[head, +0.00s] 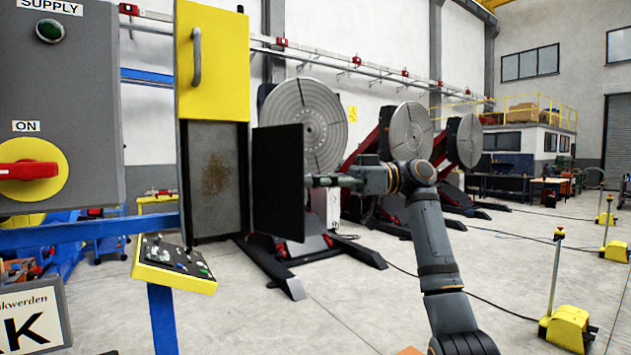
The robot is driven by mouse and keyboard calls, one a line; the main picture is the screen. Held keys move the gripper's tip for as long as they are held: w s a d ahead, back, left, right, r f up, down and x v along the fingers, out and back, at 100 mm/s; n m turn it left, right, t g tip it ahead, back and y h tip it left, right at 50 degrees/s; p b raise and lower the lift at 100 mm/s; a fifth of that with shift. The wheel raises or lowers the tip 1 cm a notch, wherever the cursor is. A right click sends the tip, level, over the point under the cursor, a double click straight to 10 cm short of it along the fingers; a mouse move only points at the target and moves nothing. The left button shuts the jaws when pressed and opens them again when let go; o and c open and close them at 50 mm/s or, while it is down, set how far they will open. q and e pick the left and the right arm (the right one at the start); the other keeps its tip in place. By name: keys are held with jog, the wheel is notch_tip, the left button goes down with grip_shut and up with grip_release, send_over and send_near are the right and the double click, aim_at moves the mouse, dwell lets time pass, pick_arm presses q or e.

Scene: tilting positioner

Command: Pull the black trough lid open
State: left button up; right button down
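The black trough lid (278,190) is a flat upright panel. It stands swung out at the right side of a tall grey recess (213,212) with brown speckles on its back wall. The recess is uncovered and sits under a yellow box with a grey handle (196,56). My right gripper (310,181) is at the lid's right edge, about mid-height. Its fingertips are small and partly hidden by the lid, so I cannot tell whether they grip or only touch it. My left gripper is out of view.
A grey supply cabinet with a red rotary switch (28,170) stands close at left. A yellow button panel (173,264) on a blue post is in front of the recess. Large round positioner discs (302,112) stand behind the lid. Open floor lies at the right, with yellow-based posts (567,325).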

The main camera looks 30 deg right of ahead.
jog(key=c, duration=1.8)
grip_release()
jog(key=shift+o, duration=1)
jog(key=shift+w+a, duration=0.25)
jog(key=shift+o, duration=0.9)
jog(key=shift+w+a+f, duration=0.15)
jog(key=shift+w+a, duration=0.15)
jog(key=shift+a, duration=0.05)
jog(key=v, duration=1.2)
jog(key=shift+s+d, duration=0.2)
jog(key=shift+d, duration=0.05)
